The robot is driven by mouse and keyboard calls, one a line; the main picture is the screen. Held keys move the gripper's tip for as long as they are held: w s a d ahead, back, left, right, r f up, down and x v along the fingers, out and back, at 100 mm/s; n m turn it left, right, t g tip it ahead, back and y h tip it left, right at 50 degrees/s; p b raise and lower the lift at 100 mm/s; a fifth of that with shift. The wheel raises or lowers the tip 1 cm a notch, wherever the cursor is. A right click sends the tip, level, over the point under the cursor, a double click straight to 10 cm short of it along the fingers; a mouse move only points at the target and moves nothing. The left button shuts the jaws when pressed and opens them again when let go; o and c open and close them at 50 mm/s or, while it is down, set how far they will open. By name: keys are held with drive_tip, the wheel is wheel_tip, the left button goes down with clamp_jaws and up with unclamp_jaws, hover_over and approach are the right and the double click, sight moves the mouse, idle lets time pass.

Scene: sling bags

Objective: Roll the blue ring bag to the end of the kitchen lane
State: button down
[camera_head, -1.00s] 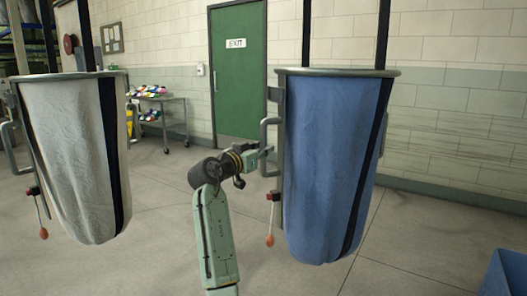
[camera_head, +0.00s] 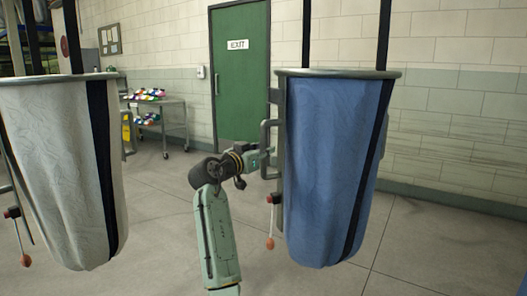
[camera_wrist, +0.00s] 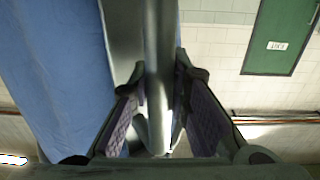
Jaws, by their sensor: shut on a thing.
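The blue ring bag (camera_head: 332,170) hangs upright from dark straps right of centre in the head view, with a grey metal ring at its top. A grey bar handle (camera_head: 265,134) stands out from its left side. My gripper (camera_head: 266,160) is shut on this handle. In the wrist view, the padded fingers sit on both sides of the grey handle bar (camera_wrist: 159,50), with the blue bag (camera_wrist: 60,75) to the left. In the head view the fingertips are small and partly hidden by the handle. A red-and-orange pull cord (camera_head: 271,220) hangs below the handle.
A white ring bag (camera_head: 60,165) hangs close on the left. A green exit door (camera_head: 240,85), a cart with colourful items (camera_head: 160,125) and a yellow sign (camera_head: 127,130) stand behind. A block wall (camera_head: 455,130) runs along the right. Floor is open between the bags.

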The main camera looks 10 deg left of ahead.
drive_tip(key=shift+a+y, duration=0.3)
drive_tip(key=shift+a, duration=0.35)
drive_tip(key=c, duration=2)
unclamp_jaws()
drive_tip(key=o, duration=0.3)
drive_tip(key=shift+w+a+f, duration=0.1)
drive_tip(key=shift+a, duration=0.15)
drive_tip(key=shift+o, duration=1.1)
drive_tip(key=shift+d, duration=0.25)
drive_tip(key=v, duration=1.2)
drive_tip(key=shift+f, duration=0.2)
